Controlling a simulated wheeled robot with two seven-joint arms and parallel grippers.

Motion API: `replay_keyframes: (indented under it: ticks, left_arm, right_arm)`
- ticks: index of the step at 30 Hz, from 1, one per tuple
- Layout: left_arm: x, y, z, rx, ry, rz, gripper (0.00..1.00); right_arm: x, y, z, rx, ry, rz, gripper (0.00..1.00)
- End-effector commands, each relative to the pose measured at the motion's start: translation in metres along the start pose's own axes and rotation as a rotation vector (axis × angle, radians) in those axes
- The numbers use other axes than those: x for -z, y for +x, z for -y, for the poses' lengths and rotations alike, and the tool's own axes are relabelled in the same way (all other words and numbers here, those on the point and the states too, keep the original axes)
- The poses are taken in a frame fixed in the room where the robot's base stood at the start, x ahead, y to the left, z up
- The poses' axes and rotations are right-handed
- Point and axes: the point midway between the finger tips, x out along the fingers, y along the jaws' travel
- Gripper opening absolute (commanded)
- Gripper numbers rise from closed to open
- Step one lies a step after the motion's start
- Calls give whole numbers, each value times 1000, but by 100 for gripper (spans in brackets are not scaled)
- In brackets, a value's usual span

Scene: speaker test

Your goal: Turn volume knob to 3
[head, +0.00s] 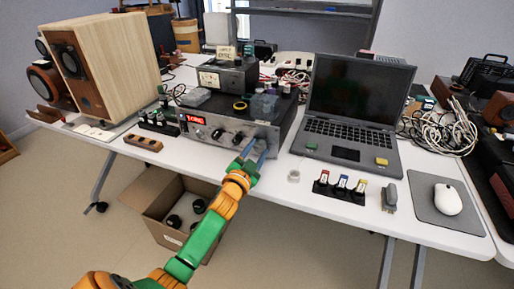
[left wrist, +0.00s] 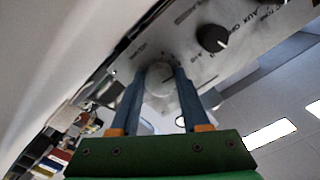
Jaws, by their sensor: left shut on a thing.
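A silver amplifier (head: 205,124) with a red lit display stands on the white table, its front panel facing me. My left gripper (head: 256,150) is at the right part of that panel. In the left wrist view its two blue fingers (left wrist: 159,82) are closed around the sides of a round silver knob (left wrist: 160,73), with printed marks around it. Its exact pointer reading is too small to tell. A black knob (left wrist: 212,38) with a white pointer line sits beside it, apart from the fingers. The fingers hide the gripped knob in the head view. My right gripper is not in view.
An open laptop (head: 350,109) stands right of the amplifier. A small rack with labelled bottles (head: 340,188), a grey handheld item (head: 389,197) and a mouse (head: 447,199) lie near the front edge. A wooden speaker (head: 112,65) stands left. An open cardboard box (head: 160,204) is below the table.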

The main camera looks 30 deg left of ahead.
Motion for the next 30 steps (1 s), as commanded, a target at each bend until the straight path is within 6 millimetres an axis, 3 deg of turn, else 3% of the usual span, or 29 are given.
replay_keyframes:
  ticks: [15, 30]
  left_arm:
    - [1, 0, 2, 0, 392, 0, 0]
    - [0, 0, 2, 0, 520, 0, 0]
  right_arm:
    - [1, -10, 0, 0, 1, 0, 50]
    - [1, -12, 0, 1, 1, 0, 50]
